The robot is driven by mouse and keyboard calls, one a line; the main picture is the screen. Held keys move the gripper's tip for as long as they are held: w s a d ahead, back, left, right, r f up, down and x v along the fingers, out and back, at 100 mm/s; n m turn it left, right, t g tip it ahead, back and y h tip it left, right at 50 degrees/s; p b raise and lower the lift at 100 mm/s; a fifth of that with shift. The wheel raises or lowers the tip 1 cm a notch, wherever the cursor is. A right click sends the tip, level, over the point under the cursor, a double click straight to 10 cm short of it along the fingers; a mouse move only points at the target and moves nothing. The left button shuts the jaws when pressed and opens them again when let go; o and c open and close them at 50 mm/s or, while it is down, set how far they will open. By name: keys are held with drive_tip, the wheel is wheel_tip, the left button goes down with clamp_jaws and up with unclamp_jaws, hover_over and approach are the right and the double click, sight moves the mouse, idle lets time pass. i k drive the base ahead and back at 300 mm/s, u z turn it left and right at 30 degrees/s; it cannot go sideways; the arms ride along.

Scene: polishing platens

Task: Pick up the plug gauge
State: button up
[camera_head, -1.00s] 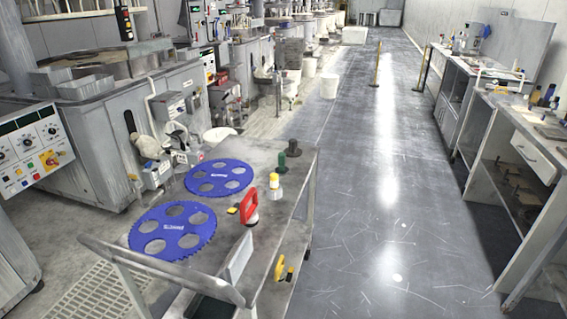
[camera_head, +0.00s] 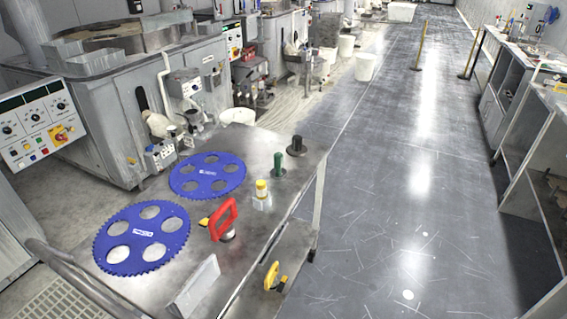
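No piece is plainly marked as the plug gauge. The likeliest is a small green upright piece (camera_head: 279,166) on the metal cart top (camera_head: 252,262), near its right edge. A black knob-topped piece with a wide round base (camera_head: 297,147) stands just beyond it, and I cannot rule it out. Both stand upright and apart from each other. My gripper is not in view.
A yellow-capped bottle (camera_head: 262,196), a red-handled tool (camera_head: 225,221) and two blue perforated discs (camera_head: 142,238) (camera_head: 207,176) share the cart top. A yellow-and-black tool (camera_head: 272,276) lies on a lower ledge. The floor (camera_head: 390,215) right of the cart is clear.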

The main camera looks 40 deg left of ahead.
sight(278, 172)
drive_tip(key=z, duration=0.05)
drive_tip(key=i, duration=2.15)
drive_tip(key=u, duration=4.8)
drive_tip(key=i, duration=0.1)
drive_tip(key=z, duration=3.55)
drive_tip(key=k, duration=0.2)
drive_tip(key=u, duration=2.05)
